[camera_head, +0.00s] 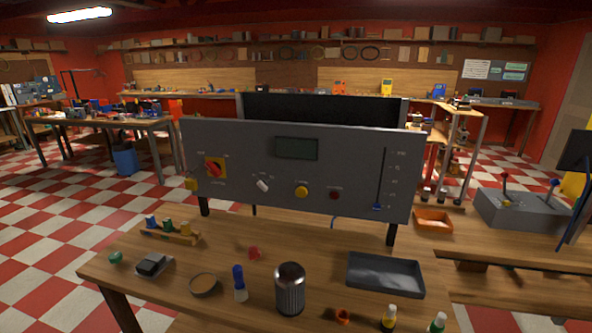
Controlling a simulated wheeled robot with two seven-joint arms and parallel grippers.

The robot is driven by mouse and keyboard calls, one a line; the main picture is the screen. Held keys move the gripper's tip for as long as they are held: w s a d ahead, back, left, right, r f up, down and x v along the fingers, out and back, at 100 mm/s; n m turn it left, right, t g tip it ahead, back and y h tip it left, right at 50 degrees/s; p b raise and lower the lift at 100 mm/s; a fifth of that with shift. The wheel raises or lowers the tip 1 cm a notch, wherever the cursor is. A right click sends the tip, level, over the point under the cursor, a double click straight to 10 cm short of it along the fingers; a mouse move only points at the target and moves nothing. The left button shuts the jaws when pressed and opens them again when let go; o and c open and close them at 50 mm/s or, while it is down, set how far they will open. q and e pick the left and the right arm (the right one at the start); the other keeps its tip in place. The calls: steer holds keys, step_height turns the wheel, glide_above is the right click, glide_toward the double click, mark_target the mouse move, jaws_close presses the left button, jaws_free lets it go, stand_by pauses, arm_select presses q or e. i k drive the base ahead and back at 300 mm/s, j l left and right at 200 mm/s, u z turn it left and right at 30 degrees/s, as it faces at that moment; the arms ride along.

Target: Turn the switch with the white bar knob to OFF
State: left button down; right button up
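A grey control panel (340,150) stands upright on legs at the back of the wooden table. The switch with the white bar knob (263,185) is on the panel's lower left-centre, below and left of a dark display. Its bar looks slanted, but the markings around it are too small to read, so I cannot tell its position. Neither of my grippers is in view.
The panel also carries a red knob on a yellow plate (215,168), a yellow button (301,192), a dark red button (335,195) and a slider (377,207). A ribbed dark cylinder (290,290), a black tray (386,287) and small items stand before it.

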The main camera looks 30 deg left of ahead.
mark_target(264, 185)
steer(key=u, duration=1.3)
steer(key=i+l+z, duration=0.25)
steer(key=i+l, duration=0.05)
steer(key=i, duration=0.05)
